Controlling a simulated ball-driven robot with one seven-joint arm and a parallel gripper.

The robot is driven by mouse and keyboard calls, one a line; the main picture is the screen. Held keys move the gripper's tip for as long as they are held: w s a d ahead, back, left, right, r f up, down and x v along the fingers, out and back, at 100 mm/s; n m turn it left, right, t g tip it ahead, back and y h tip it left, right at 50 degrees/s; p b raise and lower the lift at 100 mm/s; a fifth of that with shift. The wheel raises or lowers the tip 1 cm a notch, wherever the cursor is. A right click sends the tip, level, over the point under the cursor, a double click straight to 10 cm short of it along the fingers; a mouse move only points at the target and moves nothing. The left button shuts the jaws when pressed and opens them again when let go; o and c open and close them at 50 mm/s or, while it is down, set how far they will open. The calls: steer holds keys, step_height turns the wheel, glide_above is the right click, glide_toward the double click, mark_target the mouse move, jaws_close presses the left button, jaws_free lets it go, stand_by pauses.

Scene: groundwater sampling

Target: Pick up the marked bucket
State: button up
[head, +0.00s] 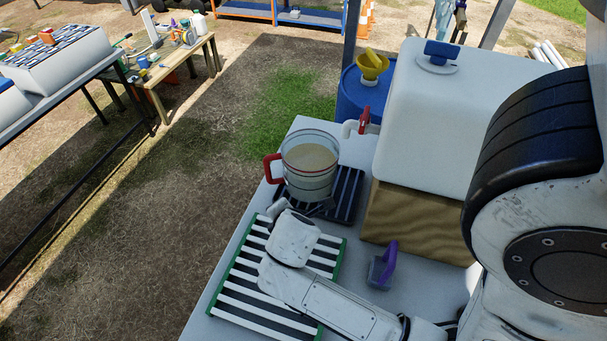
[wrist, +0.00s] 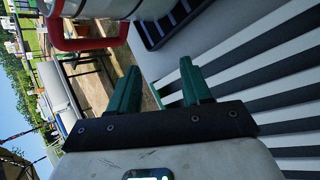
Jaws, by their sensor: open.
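The bucket (head: 310,165) is pale and see-through, with ring lines around its wall, a red band and a red handle on its left side. It stands upright on a dark slatted stand and holds a tan, cloudy content. In the wrist view the bucket (wrist: 105,8) shows only in part at the top, with its red handle (wrist: 85,43) below it. My gripper (wrist: 160,78) has two green fingers, apart and with nothing between them, just short of the handle. In the head view my arm's end lies in front of the bucket, and the fingers are mostly hidden.
A dark slatted stand (head: 347,194) is under the bucket. A green-edged striped rack (head: 240,285) lies below my arm. A white tank (head: 455,120) with a red-handled tap (head: 364,120) stands close right of the bucket. A purple-handled tool (head: 384,264) lies on the grey table.

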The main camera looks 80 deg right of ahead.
mark_target(268, 176)
steer(key=w+d+n+h, duration=0.1)
steer(key=w+d+n, duration=0.1)
steer(key=d+n, duration=0.1)
steer(key=w+d+n+t+h+b, duration=0.1)
steer(key=w+d+n+h, duration=0.1)
steer(key=n, duration=0.3)
steer(key=w+d+n+t+h+b, duration=0.1)
steer(key=w+d+n, duration=0.2)
steer(key=d+n, duration=0.1)
steer(key=shift+f, duration=0.2)
steer(key=shift+w+x, duration=0.15)
steer(key=shift+x, duration=1.15)
steer(key=shift+w+x, duration=0.15)
steer(key=shift+x, duration=1.2)
steer(key=shift+a, duration=0.15)
steer(key=shift+c, duration=0.2)
jaws_close()
